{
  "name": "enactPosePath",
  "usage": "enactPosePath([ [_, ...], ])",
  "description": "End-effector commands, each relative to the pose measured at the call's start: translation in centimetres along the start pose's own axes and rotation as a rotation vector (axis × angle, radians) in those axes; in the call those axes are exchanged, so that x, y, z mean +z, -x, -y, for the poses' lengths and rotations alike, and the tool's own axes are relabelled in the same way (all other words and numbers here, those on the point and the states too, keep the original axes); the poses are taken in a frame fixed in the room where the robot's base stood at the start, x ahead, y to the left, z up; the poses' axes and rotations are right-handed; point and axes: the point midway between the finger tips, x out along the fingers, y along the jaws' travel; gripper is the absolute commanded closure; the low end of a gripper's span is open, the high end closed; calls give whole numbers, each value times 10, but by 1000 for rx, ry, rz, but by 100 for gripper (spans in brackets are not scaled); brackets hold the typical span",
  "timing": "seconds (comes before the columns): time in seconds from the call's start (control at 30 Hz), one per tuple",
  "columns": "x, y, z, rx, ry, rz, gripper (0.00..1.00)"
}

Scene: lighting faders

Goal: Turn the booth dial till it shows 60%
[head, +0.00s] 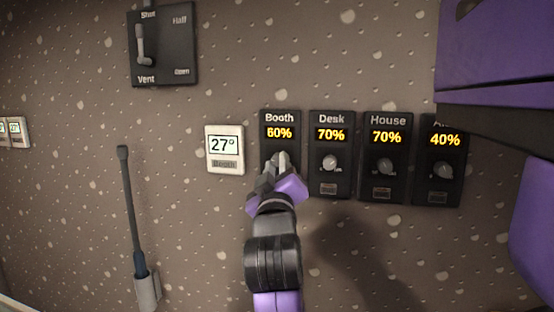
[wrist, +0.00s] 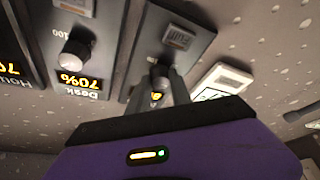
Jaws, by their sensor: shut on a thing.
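The booth panel (head: 280,118) is a black plate on the wall, labelled Booth, and its yellow display (head: 279,133) reads 60%. My gripper (head: 279,160) is at the lower part of this panel, shut on the booth dial, which it mostly hides in the head view. In the wrist view the booth dial (wrist: 160,72) shows as a dark knob between the fingertips of my gripper (wrist: 161,84). The booth display is mostly hidden behind the fingers there.
To the right are the Desk panel (head: 331,118) at 70%, the House panel (head: 386,122) at 70% and a partly hidden panel (head: 442,155) at 40%. A white thermostat (head: 225,165) reading 27° is close on the left.

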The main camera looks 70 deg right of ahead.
Motion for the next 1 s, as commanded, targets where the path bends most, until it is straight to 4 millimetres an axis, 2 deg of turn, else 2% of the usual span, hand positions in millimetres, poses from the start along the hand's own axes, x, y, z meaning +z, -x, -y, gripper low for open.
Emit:
enactPosePath([
  [0.4,4,0,1,-4,9,9,100],
  [0.43,4,0,1,-4,9,9,69],
  [0.5,4,0,1,-4,8,8,55],
  [0.53,3,0,1,-4,8,7,53],
  [1.0,3,-1,2,-2,6,2,53],
])
